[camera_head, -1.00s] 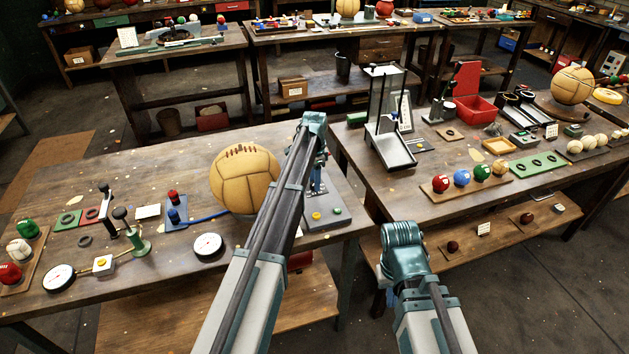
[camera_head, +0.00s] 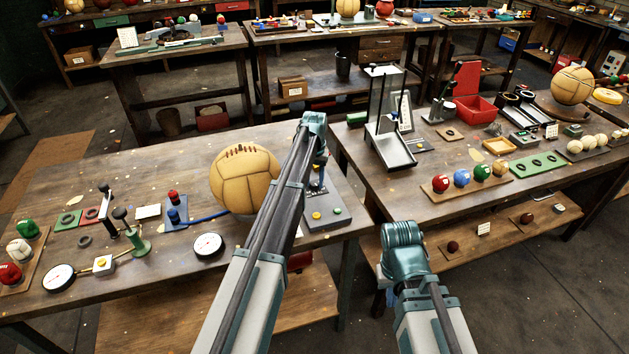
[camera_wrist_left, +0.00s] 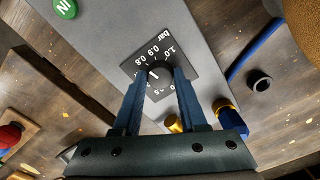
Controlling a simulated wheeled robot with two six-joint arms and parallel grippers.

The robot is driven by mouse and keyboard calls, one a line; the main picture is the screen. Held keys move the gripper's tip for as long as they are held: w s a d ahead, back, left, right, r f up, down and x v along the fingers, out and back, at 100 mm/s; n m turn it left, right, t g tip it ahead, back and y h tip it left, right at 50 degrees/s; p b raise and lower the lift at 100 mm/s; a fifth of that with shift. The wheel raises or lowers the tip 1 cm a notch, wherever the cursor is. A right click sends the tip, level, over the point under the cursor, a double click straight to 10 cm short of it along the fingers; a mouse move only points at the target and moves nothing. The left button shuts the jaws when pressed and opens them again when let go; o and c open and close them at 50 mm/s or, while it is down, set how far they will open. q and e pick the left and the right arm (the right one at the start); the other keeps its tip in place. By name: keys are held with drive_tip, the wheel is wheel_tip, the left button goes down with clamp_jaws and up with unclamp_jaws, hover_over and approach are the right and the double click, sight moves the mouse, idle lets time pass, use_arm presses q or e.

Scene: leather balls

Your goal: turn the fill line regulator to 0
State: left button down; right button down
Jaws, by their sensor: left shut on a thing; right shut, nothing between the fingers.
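The fill line regulator is a small dark knob (camera_wrist_left: 154,75) on a black dial plate (camera_wrist_left: 181,63), marked "bar" with 0.8, 0.9 and 1.0 readable. The plate sits on a grey panel (camera_head: 334,221) on the near left bench. In the left wrist view my left gripper (camera_wrist_left: 160,80) is shut on the knob, one blue finger on each side. The fingers cover part of the scale, and I cannot tell the exact setting. In the head view my left arm hides the knob. My right arm is at the lower right; its fingers are hidden.
A large tan leather ball (camera_head: 243,180) stands just left of the panel, with a blue hose (camera_head: 208,216) beside it. A green button (camera_wrist_left: 64,8) is on the panel. A round gauge (camera_head: 208,245) lies in front. The right bench holds a row of small balls (camera_head: 461,178).

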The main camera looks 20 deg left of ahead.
use_arm(q)
drive_tip(key=n, duration=0.4)
drive_tip(key=shift+n, duration=0.3)
drive_tip(key=n, duration=0.3)
drive_tip(key=shift+n, duration=0.4)
drive_tip(key=n, duration=1.2)
drive_tip(key=shift+n, duration=0.3)
drive_tip(key=n, duration=0.3)
drive_tip(key=shift+n, duration=0.3)
drive_tip(key=n, duration=0.4)
drive_tip(key=shift+n, duration=2.2)
